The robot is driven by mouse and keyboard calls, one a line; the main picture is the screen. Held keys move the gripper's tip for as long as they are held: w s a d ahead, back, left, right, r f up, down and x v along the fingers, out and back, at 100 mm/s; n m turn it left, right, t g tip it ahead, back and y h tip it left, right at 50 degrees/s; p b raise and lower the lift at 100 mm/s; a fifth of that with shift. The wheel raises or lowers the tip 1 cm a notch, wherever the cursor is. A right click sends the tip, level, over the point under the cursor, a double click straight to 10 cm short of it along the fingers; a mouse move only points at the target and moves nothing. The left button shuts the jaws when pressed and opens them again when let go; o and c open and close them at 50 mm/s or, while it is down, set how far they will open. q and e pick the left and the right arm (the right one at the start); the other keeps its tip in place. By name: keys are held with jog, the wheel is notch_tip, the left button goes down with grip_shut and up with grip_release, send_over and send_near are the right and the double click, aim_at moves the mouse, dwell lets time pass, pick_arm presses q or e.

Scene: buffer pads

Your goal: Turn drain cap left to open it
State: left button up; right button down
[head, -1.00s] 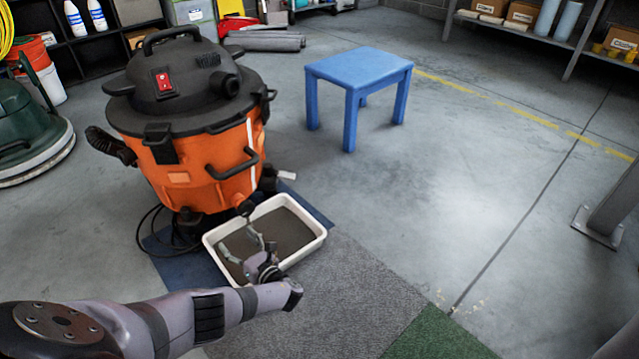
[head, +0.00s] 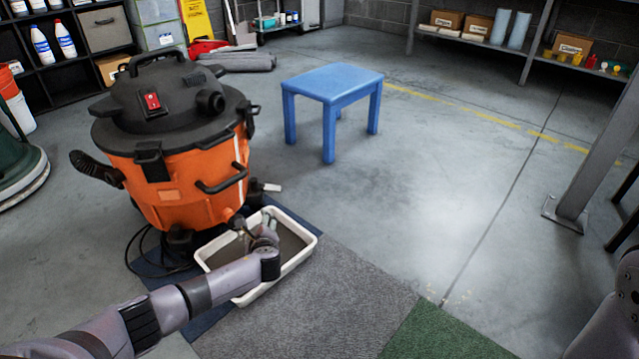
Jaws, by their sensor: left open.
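The orange and black drum vacuum (head: 185,180) stands upright at the left. Its drain cap (head: 237,221) is a small knob low on the drum's front right side, above the white tray (head: 308,250) of dark liquid. My left gripper (head: 254,227) is open over the tray, with its fingers pointing up toward the drain cap. It is close to the cap, but contact cannot be made out. My wrist hides part of the tray. My right gripper is out of view; only part of my right arm shows at the lower right.
A blue stool (head: 333,82) stands behind and right of the vacuum. A grey mat (head: 320,305) and a green mat (head: 440,335) lie in front. A metal post (head: 595,160) stands at the right. The middle floor is clear.

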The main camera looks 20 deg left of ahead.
pick_arm(q)
jog(key=w+d+r+t+h, duration=0.2)
jog(key=w+d+r+h, duration=0.1)
jog(key=d+r, duration=0.5)
jog(key=w+d+r+n+t+h, duration=0.1)
jog(key=w+d+r+t+h, duration=0.2)
jog(key=d+r, duration=0.6)
jog(key=h, duration=0.2)
jog(key=shift+r+h, duration=0.25)
jog(key=shift+h, duration=0.05)
jog(key=shift+d, duration=0.1)
